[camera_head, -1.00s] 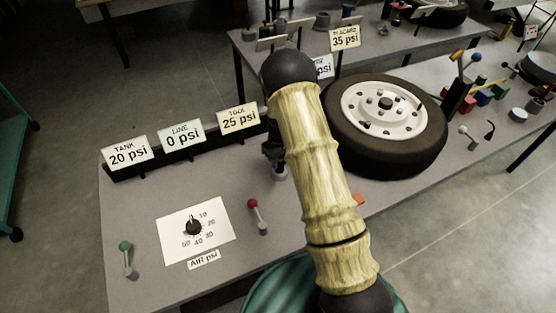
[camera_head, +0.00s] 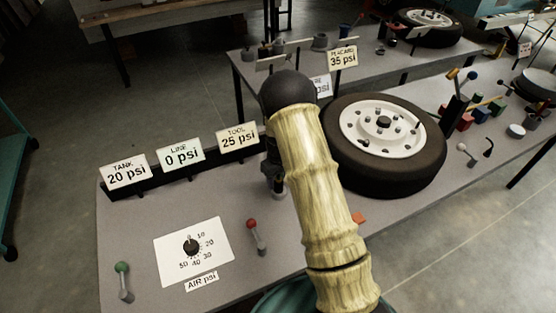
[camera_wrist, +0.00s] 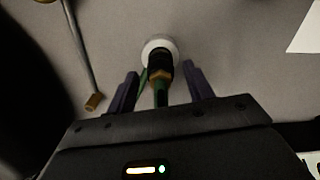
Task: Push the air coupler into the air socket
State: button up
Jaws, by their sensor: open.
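In the wrist view, what looks like the air coupler (camera_wrist: 160,76) has a dark body with a brass collar and a green part toward me. It stands over a white round piece (camera_wrist: 160,46) on the grey bench, apparently the air socket. How far the coupler sits in it I cannot tell. My gripper (camera_wrist: 162,80) is open, with one purple finger on each side of the coupler and visible gaps. In the head view, my arm hides most of this spot, and only part of my gripper (camera_head: 275,182) shows low over the bench.
A gauge rail carries TANK, LINE (camera_head: 181,156) and TOOL signs. A dial card (camera_head: 193,251), green lever (camera_head: 122,282) and red lever (camera_head: 256,236) are left of my arm. A wheel (camera_head: 384,146) lies right. A brass-tipped rod or hose (camera_wrist: 84,60) is left in the wrist view.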

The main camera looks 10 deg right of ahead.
notch_tip(320, 180, up, 16)
jog(key=b, duration=0.2)
jog(key=shift+r, duration=0.2)
dwell(0.4)
jog(key=s+r+m+t, duration=0.2)
jog(key=s+m, duration=0.2)
jog(key=s, duration=1.9)
jog(key=shift+s+a+r+t, duration=0.2)
jog(key=shift+s+a+t, duration=0.05)
jog(key=shift+t, duration=0.05)
jog(key=shift+c, duration=1.7)
